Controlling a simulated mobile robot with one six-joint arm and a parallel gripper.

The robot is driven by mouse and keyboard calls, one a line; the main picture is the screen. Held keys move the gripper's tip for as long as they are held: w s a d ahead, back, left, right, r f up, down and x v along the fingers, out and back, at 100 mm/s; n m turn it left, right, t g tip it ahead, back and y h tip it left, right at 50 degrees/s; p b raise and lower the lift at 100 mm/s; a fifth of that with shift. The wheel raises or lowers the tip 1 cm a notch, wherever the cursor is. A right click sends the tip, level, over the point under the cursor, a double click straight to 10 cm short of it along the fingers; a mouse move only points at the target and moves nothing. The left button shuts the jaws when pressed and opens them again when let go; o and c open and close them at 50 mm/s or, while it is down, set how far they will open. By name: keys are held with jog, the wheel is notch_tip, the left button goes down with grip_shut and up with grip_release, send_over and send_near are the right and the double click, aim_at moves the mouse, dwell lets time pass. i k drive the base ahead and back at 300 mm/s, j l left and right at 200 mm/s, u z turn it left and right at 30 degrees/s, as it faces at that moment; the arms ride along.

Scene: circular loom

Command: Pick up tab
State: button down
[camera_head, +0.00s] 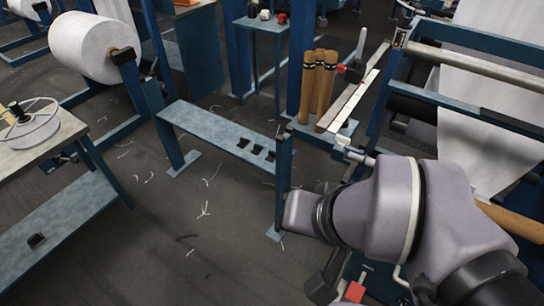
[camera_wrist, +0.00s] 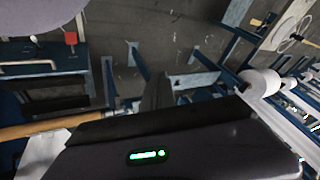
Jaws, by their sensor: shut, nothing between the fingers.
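I cannot tell for certain which thing is the tab. Several small black pieces (camera_head: 257,149) sit on a narrow blue bench (camera_head: 215,128) in the head view. A red piece (camera_head: 355,292) shows low in the head view, close to my arm. My gripper shows in the wrist view as dark fingers (camera_wrist: 158,88) beyond a black housing with a green light. It is shut and empty, and no thing is seen touching its tips. In the head view my arm fills the lower right.
Brown cylinders (camera_head: 318,88) stand beside a slanted rail (camera_head: 355,100). Blue loom frames and white cloth (camera_head: 485,120) crowd the right. A large white roll (camera_head: 92,46) is at upper left, above a table (camera_head: 35,142). Dark floor with white scraps (camera_head: 205,209) is open in the middle.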

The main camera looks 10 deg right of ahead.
aim_at(271, 158)
jog(key=i+u, duration=0.25)
jog(key=i, duration=0.25)
jog(key=i+l+u, duration=0.25)
jog(key=i, duration=0.2)
jog(key=i+l+u, duration=0.25)
jog(key=i, duration=0.2)
jog(key=j, duration=0.1)
